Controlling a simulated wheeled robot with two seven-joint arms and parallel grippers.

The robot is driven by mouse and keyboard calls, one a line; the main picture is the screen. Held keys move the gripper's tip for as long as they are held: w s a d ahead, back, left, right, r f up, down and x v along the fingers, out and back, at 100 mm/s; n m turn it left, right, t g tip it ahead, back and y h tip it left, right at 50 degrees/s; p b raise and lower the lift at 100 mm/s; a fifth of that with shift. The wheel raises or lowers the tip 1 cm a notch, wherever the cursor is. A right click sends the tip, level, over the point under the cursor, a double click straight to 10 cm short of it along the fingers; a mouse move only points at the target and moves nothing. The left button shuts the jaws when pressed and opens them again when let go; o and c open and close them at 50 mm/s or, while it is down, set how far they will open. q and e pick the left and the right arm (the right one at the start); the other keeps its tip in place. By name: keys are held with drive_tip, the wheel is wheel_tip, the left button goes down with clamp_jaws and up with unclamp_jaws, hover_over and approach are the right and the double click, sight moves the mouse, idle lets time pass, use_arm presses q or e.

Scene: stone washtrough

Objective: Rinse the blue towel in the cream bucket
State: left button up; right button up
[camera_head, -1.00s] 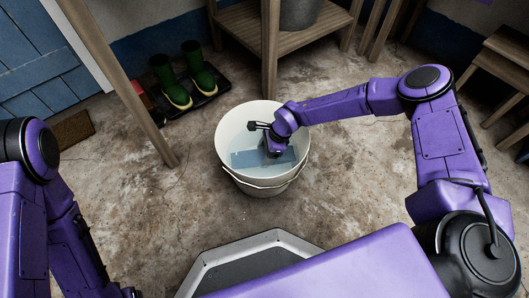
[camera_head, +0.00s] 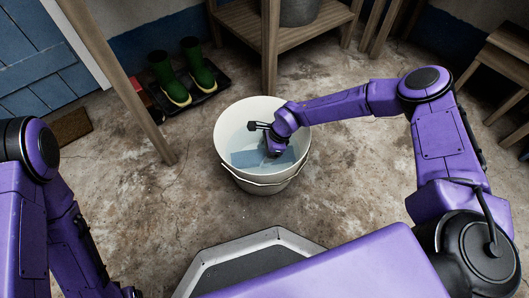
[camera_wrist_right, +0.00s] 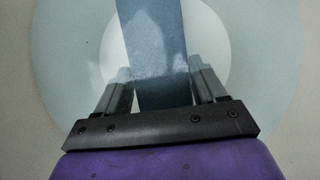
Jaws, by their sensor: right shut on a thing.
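The cream bucket (camera_head: 236,176) stands upright on the floor in front of me, with bluish water in it. The blue towel (camera_head: 246,158) lies inside it at the water, partly hidden by my right wrist. My right gripper (camera_head: 275,152) reaches down into the bucket and is shut on the towel. In the right wrist view the towel (camera_wrist_right: 155,45) runs as a flat strip from between the two fingers of the gripper (camera_wrist_right: 160,82), over the water. My left arm is at the left edge of the head view; its gripper is out of the picture.
Green boots (camera_head: 186,75) stand on a black tray behind the bucket to the left. A wooden post (camera_head: 135,95) stands left of the bucket. A wooden shelf (camera_head: 285,42) with a grey pail (camera_head: 300,10) is behind it. The floor around the bucket is clear.

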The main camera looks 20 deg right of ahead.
idle(0.4)
use_arm(q)
drive_tip(key=shift+r+p, duration=0.85)
use_arm(e)
drive_tip(key=shift+r, duration=1.1)
use_arm(q)
drive_tip(key=shift+f, duration=0.1)
use_arm(e)
drive_tip(key=shift+f, duration=0.1)
use_arm(q)
drive_tip(key=shift+f+b, duration=0.9)
drive_tip(key=shift+b, duration=0.05)
use_arm(e)
drive_tip(key=shift+f, duration=1)
use_arm(q)
drive_tip(key=shift+r, duration=0.15)
use_arm(e)
drive_tip(key=shift+r, duration=0.15)
use_arm(q)
drive_tip(key=shift+r+p, duration=0.65)
drive_tip(key=shift+p, duration=0.1)
use_arm(e)
drive_tip(key=shift+r, duration=0.85)
